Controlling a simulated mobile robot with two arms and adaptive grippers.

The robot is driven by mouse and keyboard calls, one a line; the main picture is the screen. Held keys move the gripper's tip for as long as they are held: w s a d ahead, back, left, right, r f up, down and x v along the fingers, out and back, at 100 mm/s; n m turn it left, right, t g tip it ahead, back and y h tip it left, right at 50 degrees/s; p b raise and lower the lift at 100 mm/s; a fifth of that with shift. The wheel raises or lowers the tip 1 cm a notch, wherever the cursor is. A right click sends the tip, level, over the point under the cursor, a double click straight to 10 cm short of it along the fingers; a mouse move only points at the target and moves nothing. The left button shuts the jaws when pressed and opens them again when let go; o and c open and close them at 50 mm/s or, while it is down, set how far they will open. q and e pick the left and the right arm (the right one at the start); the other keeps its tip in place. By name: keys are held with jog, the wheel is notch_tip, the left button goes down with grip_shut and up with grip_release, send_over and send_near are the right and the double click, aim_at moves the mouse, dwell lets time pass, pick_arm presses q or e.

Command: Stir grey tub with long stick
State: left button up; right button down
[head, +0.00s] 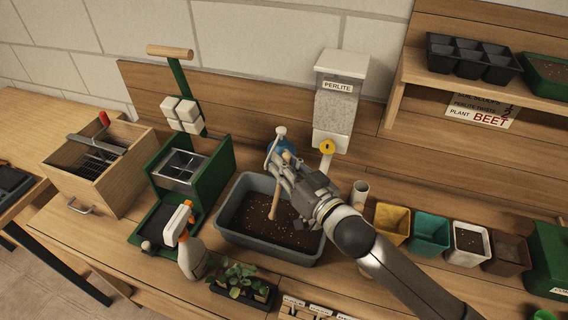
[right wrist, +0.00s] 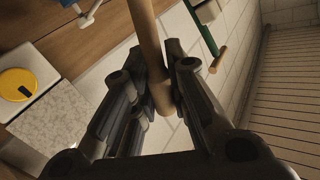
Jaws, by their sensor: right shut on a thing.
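The grey tub (head: 227,228) stands on the bench in the middle of the head view, with dark soil (head: 254,222) in it. My right gripper (head: 281,172) is above the tub's back part, shut on a pale wooden stick (head: 276,203). The stick is close to upright; its lower end reaches down to the soil, but I cannot tell how deep. Its middle is hidden by the gripper. In the right wrist view the stick (right wrist: 147,40) passes between the two fingers (right wrist: 165,95). My left gripper is not in view.
A blue object (head: 283,147) is partly hidden behind my right gripper. A perlite dispenser (head: 338,100) stands behind the tub. A spray bottle (head: 190,250) and seedling tray (head: 243,284) are close in front. Coloured pots (head: 428,231) stand right, a green press stand (head: 208,185) left.

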pick_arm(q)
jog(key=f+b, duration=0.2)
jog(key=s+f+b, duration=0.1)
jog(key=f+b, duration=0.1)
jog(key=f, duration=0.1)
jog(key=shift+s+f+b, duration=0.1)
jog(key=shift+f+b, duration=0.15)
jog(key=shift+b, duration=0.15)
pick_arm(e)
notch_tip(320, 180, down, 8)
